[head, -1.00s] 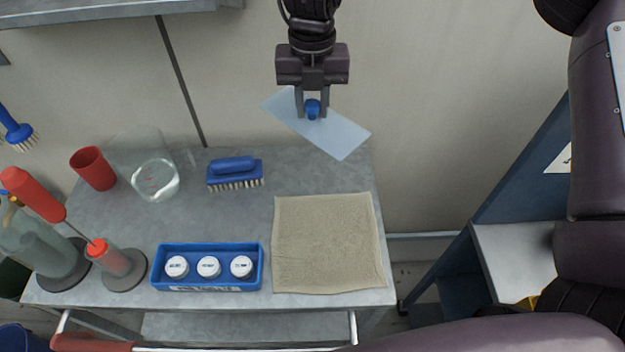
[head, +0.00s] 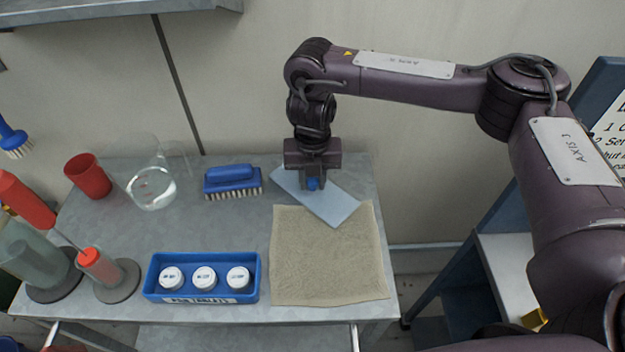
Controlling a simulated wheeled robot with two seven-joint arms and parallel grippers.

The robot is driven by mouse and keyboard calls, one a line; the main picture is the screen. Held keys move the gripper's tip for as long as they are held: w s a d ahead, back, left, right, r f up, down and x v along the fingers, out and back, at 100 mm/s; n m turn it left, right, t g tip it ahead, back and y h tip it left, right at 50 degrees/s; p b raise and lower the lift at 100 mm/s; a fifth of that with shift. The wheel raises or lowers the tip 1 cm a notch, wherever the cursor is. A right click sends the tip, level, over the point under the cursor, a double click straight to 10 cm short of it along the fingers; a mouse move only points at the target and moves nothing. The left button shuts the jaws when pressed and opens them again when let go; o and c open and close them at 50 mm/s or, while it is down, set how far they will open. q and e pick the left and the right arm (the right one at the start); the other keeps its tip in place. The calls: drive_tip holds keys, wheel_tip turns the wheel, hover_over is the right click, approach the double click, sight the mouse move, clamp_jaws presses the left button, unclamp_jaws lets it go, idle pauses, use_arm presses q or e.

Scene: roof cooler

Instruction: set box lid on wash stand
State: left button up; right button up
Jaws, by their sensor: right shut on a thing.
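The box lid (head: 335,206) is a thin pale blue sheet with a blue knob (head: 312,184). My right gripper (head: 312,182) comes down from above and is shut on the knob, with its fingers around it. The lid lies at an angle low over the back right part of the wash stand (head: 230,225), a grey metal table. Its near corner overlaps the beige cloth (head: 325,265) in the picture. I cannot tell whether the lid touches the top or hangs just above it. My left gripper is not in view.
A blue brush (head: 232,182) stands left of the lid. A blue tray (head: 155,285) with white-capped containers sits at the front. A clear jug (head: 152,188), a red cup (head: 88,177) and bottles on round bases crowd the left. The grey top between brush and tray is clear.

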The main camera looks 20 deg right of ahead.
sight(313, 179)
drive_tip(key=shift+f, duration=0.25)
drive_tip(key=o, duration=1)
drive_tip(key=shift+f, duration=0.1)
wheel_tip(313, 179, up, 12)
drive_tip(key=p, duration=0.1)
drive_tip(key=shift+r, duration=0.2)
